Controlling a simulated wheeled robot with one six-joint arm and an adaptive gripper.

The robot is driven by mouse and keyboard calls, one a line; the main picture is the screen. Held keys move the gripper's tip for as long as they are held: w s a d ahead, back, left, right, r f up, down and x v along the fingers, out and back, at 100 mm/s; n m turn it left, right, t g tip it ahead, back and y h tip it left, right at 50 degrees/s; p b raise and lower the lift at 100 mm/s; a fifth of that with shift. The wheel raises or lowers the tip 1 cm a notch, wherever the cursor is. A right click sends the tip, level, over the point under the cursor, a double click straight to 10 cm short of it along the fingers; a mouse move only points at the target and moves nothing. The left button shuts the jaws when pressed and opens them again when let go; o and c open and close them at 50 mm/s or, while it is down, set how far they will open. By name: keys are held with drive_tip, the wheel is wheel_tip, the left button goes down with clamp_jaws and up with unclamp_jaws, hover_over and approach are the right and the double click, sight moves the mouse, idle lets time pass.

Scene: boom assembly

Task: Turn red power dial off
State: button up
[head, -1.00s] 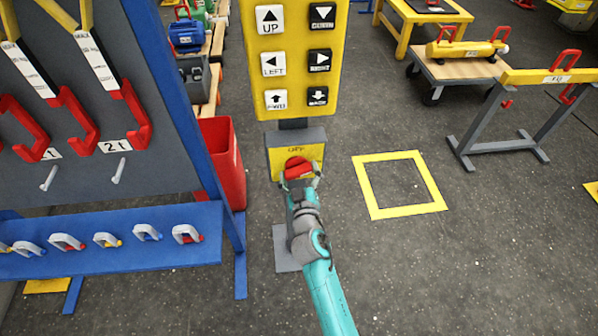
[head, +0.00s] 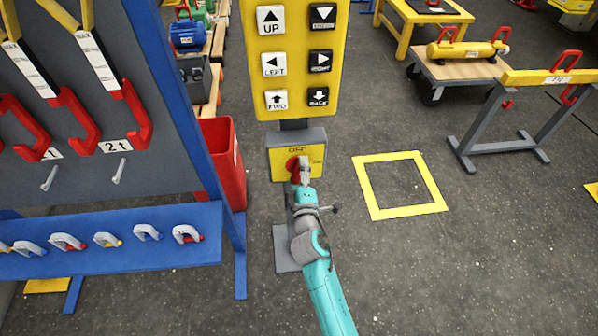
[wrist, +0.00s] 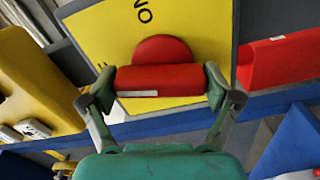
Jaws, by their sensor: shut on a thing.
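The red power dial (head: 292,164) sits on a yellow plate (head: 280,174) with a grey frame, low on a post. In the wrist view the dial (wrist: 160,80) shows a thick red grip bar with a round part behind it. My gripper (head: 303,172) is at the dial. In the wrist view my gripper (wrist: 160,86) has one finger at each end of the bar and is shut on it. Dark letters that seem to read "ON" show on the plate, turned over in that view. In the head view my gripper hides part of the dial.
A yellow button panel (head: 293,60) stands directly above the dial. A red bin (head: 226,165) and a blue rack (head: 110,245) with hooks and shackles are close on the left. The floor on the right is clear around a yellow square outline (head: 408,213).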

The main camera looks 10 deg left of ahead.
drive_tip(key=shift+n, duration=1.6)
drive_tip(key=o, duration=0.9)
drive_tip(key=shift+s, duration=0.15)
drive_tip(key=v, duration=1.1)
drive_tip(key=shift+s+d, duration=0.15)
drive_tip(key=shift+s, duration=0.2)
